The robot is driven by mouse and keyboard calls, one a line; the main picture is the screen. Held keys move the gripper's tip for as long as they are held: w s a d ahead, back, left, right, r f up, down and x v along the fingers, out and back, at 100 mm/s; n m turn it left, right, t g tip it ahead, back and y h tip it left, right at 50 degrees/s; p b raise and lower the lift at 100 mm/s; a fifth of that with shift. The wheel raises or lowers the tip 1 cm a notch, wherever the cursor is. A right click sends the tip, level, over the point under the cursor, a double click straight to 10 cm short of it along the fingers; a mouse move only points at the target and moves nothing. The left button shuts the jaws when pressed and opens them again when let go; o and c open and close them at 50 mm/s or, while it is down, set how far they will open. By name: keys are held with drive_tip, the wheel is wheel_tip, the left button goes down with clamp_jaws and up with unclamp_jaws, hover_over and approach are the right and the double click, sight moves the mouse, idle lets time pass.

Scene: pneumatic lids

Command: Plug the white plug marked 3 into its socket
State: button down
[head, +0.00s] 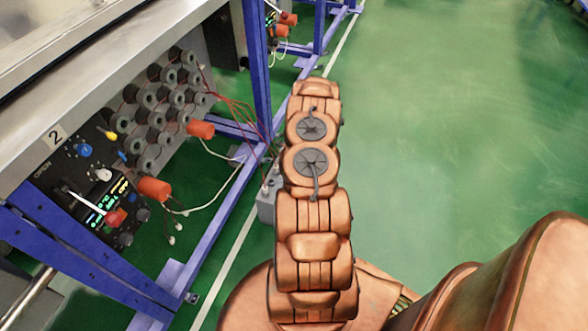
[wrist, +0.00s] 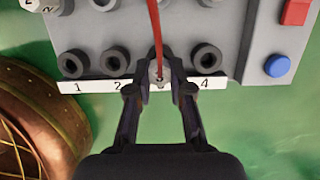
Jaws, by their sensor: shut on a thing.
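In the wrist view my gripper (wrist: 160,82) is shut on the white plug marked 3 (wrist: 159,74), with a red cable (wrist: 155,30) running up from it. The plug is over the place between sockets 2 (wrist: 115,60) and 4 (wrist: 206,57) in the front row of a grey socket box (wrist: 235,50). The socket under it is hidden, so I cannot tell whether the plug is in it or above it. In the head view the box (head: 266,211) is partly behind my arm, and my gripper is hidden.
A dark socket 1 (wrist: 73,63) is at the left of the row. A white plug marked 2 (wrist: 38,5) shows at the top left. A blue button (wrist: 277,66) and red switch (wrist: 296,12) are at right. Blue frame posts (head: 256,70) stand beside the box.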

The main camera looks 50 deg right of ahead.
drive_tip(key=shift+f, duration=0.75)
drive_tip(key=c, duration=1)
unclamp_jaws()
drive_tip(key=shift+o, duration=0.2)
drive_tip(key=p+v, duration=0.4)
drive_tip(key=v, duration=0.3)
drive_tip(key=shift+r, duration=0.15)
drive_tip(key=v, duration=1.1)
drive_tip(key=shift+s+r, duration=0.3)
